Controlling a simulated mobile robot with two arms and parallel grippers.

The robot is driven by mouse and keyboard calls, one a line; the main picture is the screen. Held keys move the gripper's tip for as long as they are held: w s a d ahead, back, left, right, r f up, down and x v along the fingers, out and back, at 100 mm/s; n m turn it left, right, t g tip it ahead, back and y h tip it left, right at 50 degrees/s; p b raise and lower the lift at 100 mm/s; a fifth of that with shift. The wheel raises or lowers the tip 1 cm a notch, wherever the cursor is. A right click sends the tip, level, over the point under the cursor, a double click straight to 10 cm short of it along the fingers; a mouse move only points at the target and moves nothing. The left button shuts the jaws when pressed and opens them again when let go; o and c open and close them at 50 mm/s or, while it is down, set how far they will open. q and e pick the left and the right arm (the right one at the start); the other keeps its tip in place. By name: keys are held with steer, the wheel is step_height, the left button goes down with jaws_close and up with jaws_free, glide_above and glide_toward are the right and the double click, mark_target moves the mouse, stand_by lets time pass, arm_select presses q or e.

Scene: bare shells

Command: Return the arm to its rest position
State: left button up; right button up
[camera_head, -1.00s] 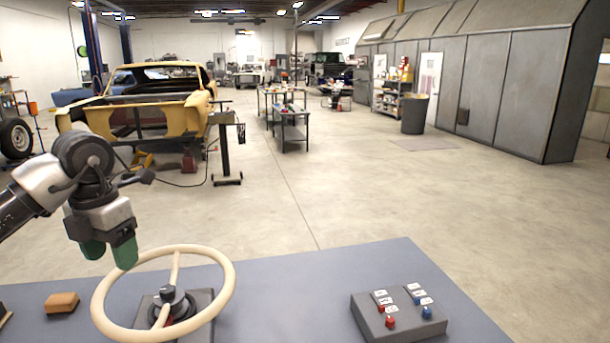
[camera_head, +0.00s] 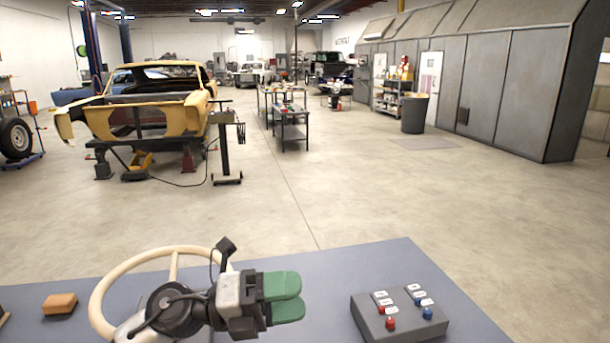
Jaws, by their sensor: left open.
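My left gripper (camera_head: 290,297) is in the lower middle of the head view, with its two green fingers pointing right. It is open, with nothing held between the fingers. Its wrist and arm cover the lower right part of the cream steering wheel (camera_head: 122,264), which lies on the grey-blue table. The wheel's hub is hidden behind my wrist. I cannot tell whether the arm touches the wheel. My right gripper is not in view.
On the table (camera_head: 350,268), a brown block (camera_head: 60,304) lies left of the wheel. A grey button box (camera_head: 375,308) with red and blue buttons stands to the right of my gripper. Beyond the table, the floor is open, with a yellow car shell (camera_head: 150,115) farther back.

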arm_select(q)
steer(key=w+a+f+n+t+y, duration=0.15)
steer(key=a+n+t+y, duration=0.25)
steer(key=n+t, duration=0.6)
steer(key=w+a+f+n+t+y, duration=0.1)
steer(key=a+f+n+t+y, duration=0.2)
steer(key=n+t, duration=0.7)
steer(key=s+a+f+n+g+y, duration=0.3)
steer(key=a+f+n+y, duration=0.1)
steer(key=f+n+y, duration=0.25)
steer(key=s+a+f+n+g+y, duration=0.2)
steer(key=a+f+n+g+y, duration=0.1)
steer(key=a+f+n+y, duration=0.25)
steer(key=s+a+f+n+g, duration=0.1)
steer(key=s+f+n+g, duration=0.1)
steer(key=s+f+g, duration=0.65)
steer(key=s+a+f+n+g, duration=0.1)
steer(key=s+f+n+g, duration=0.3)
steer(key=s, duration=0.8)
step_height(320, 180, down, 27)
steer(key=m+b, duration=0.1)
steer(key=b, duration=0.1)
steer(key=s+a+f+g+b, duration=0.1)
steer(key=s+a+f+g, duration=0.1)
steer(key=s+f, duration=1.5)
step_height(320, 180, down, 2)
steer(key=shift+a+f+m, duration=0.25)
steer(key=shift+a+m, duration=0.05)
